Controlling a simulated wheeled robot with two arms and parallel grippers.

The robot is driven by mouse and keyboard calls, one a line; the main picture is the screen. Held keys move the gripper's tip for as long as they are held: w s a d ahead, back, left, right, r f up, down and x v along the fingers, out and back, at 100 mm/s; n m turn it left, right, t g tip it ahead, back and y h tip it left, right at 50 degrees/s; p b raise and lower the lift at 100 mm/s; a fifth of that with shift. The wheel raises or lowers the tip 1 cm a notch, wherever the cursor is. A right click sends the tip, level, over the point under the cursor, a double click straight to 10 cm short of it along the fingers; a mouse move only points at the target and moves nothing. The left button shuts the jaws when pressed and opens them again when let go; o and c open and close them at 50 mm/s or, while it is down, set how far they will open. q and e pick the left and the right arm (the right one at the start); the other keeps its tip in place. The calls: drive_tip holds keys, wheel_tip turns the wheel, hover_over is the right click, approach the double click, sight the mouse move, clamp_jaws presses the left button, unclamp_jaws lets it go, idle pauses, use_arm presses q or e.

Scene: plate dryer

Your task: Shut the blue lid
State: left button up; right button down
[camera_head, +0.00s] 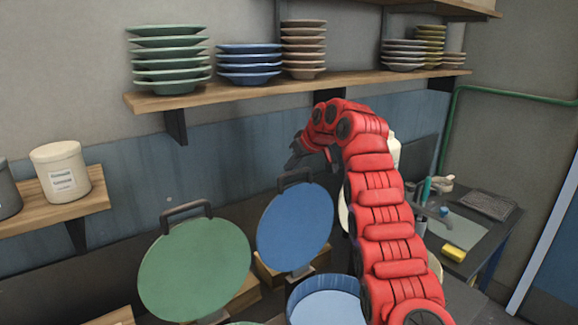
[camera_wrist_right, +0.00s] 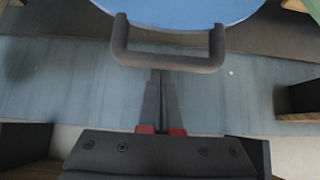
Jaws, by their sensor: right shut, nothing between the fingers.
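The blue lid (camera_head: 295,227) stands open, tilted up and back, behind a round blue pot (camera_head: 322,301). A dark handle (camera_head: 294,179) sits on the lid's upper edge. My right arm reaches up from the lower right, and its gripper (camera_head: 297,160) is above and behind the lid near the handle. In the right wrist view the shut, empty fingers (camera_wrist_right: 161,76) point towards the handle (camera_wrist_right: 168,60), with the blue lid (camera_wrist_right: 185,10) beyond it. Whether the fingertips touch the handle I cannot tell. My left gripper is not in view.
A green lid (camera_head: 195,268) with a dark handle stands open to the left. A shelf (camera_head: 240,92) with stacked plates runs above. A white canister (camera_head: 61,171) stands on a small left shelf. A sink area with a yellow sponge (camera_head: 453,254) is at right.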

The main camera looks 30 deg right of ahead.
drive_tip(key=shift+s+d+r+p, duration=0.15)
drive_tip(key=shift+s+p, duration=0.2)
drive_tip(key=shift+s, duration=0.5)
